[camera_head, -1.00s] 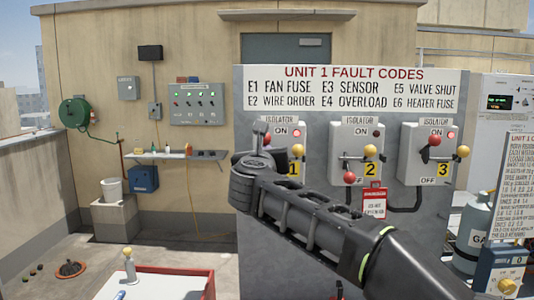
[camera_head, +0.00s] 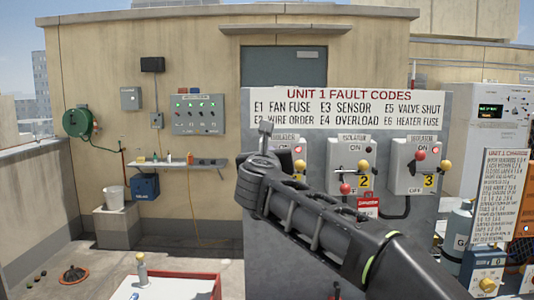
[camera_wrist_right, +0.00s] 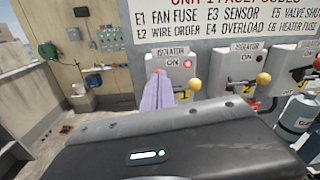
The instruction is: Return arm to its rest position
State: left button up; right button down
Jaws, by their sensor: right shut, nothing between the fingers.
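My right arm reaches in from the right in the head view, and its gripper (camera_head: 265,133) points up, in front of isolator 1 (camera_head: 294,146). The fingers are shut and empty; they also show in the right wrist view (camera_wrist_right: 157,96), where they overlap the isolator's left side. In that view a red knob tip (camera_wrist_right: 159,72) shows just above the fingers. I cannot tell the gap to the isolator. Isolator 2 (camera_head: 342,165) has its red knob low and isolator 3 (camera_head: 403,174) has its red knob high. My left gripper is out of view.
The grey fault-code panel (camera_head: 262,240) stands ahead behind my arm. A gas cylinder (camera_head: 457,232) stands at the right.

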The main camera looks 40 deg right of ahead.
jog(key=shift+s+a, duration=0.15)
jog(key=shift+s, duration=0.05)
jog(key=shift+w, duration=0.1)
jog(key=shift+f, duration=0.1)
